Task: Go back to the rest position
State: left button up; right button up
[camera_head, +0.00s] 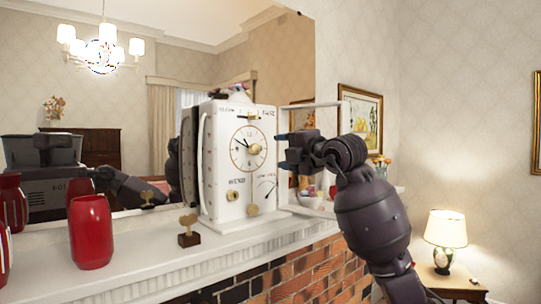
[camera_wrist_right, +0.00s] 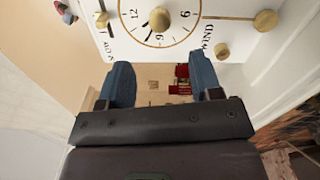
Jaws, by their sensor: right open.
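A white clock (camera_head: 238,165) with a round dial and brass knobs stands upright on the mantel. My right gripper (camera_head: 284,150) is just right of the clock's face, with its blue fingers pointing toward it. It is open, with nothing between the fingers. In the right wrist view, the fingers (camera_wrist_right: 162,78) are spread apart, and the clock's dial (camera_wrist_right: 160,20) shows beyond them, turned on its side. I cannot tell from the frames whether a fingertip touches the clock. My left gripper is not in view.
The white mantel shelf (camera_head: 135,259) runs above brickwork (camera_head: 300,275). A red vase (camera_head: 91,232) and a small brass heart-shaped piece on a dark base (camera_head: 189,238) stand left of the clock. A large mirror (camera_head: 120,95) is behind. A lit lamp (camera_head: 445,232) stands on a side table at right.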

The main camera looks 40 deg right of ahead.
jog(key=shift+f, duration=0.1)
jog(key=s+a+f+n+y, duration=0.2)
jog(key=a+f+n+y, duration=0.3)
jog(key=a+f+y, duration=0.55)
jog(key=s+d+f+m+g+h, duration=0.15)
jog(key=s+f+m+h, duration=0.25)
jog(key=f+m+h, duration=0.4)
jog(key=s+d+f+m+h, duration=0.2)
jog(key=s+f+m+h, duration=0.3)
jog(key=f+m, duration=0.5)
jog(key=s+d+f+m+h, duration=0.2)
jog(key=s+f+m+h, duration=0.2)
jog(key=f+m+h, duration=0.4)
jog(key=s+a+f+g+y, duration=0.4)
jog(key=s+a+f+g, duration=0.25)
jog(key=s+f, duration=0.4)
jog(key=s+a+f+g+y, duration=0.5)
jog(key=s+a+f+g, duration=0.15)
jog(key=s+f, duration=0.4)
jog(key=w+f+n+t, duration=0.1)
jog(key=w+f+t, duration=0.6)
jog(key=f, duration=0.3)
jog(key=shift+d+t, duration=0.35)
jog(key=shift+t, duration=0.1)
